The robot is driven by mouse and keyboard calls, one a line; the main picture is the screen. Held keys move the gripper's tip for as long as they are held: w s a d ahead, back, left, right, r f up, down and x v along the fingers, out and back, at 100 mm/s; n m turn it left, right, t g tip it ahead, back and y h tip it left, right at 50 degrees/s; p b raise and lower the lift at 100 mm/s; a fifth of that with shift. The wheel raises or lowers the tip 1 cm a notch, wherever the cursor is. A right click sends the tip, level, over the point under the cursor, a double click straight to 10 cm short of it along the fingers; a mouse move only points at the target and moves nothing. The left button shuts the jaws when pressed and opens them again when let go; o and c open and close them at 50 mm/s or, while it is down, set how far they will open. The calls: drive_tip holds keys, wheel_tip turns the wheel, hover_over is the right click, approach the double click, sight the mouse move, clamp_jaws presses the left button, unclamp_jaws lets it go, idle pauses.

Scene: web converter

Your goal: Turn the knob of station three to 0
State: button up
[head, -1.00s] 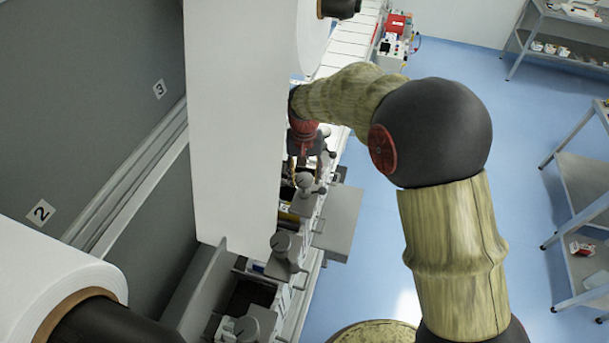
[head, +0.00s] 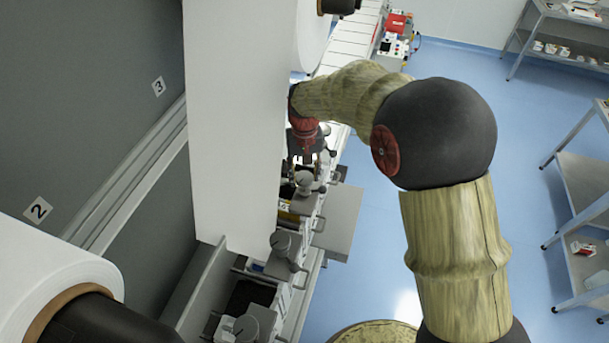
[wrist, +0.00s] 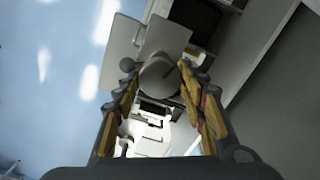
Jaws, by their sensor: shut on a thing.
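The grey round knob (head: 304,180) stands on the machine's side row, just below my gripper (head: 305,161) in the head view. In the wrist view the knob (wrist: 158,78) sits between my two fingertips (wrist: 158,66), with a dark line on its face pointing to the upper right. My gripper is shut on this knob. No scale or number around the knob is readable. A sign with 3 (head: 158,87) is on the dark wall; whether it belongs to this knob cannot be told.
Two similar knobs, a middle one (head: 281,242) and a nearer one (head: 246,327), stand along the same row. A white web (head: 235,120) hangs left of my gripper. A grey plate (head: 338,222) juts out to the right. Blue floor is open beyond.

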drive_tip(key=n+b, duration=0.2)
drive_tip(key=n, duration=0.3)
drive_tip(key=n+b, duration=0.1)
drive_tip(key=n, duration=0.5)
drive_tip(key=n+b, duration=0.1)
drive_tip(key=n, duration=0.4)
drive_tip(key=shift+b, duration=0.3)
drive_tip(key=n, duration=0.5)
drive_tip(key=shift+n+b, duration=0.35)
drive_tip(key=shift+n, duration=0.05)
drive_tip(key=o, duration=1.2)
drive_tip(key=shift+c, duration=0.2)
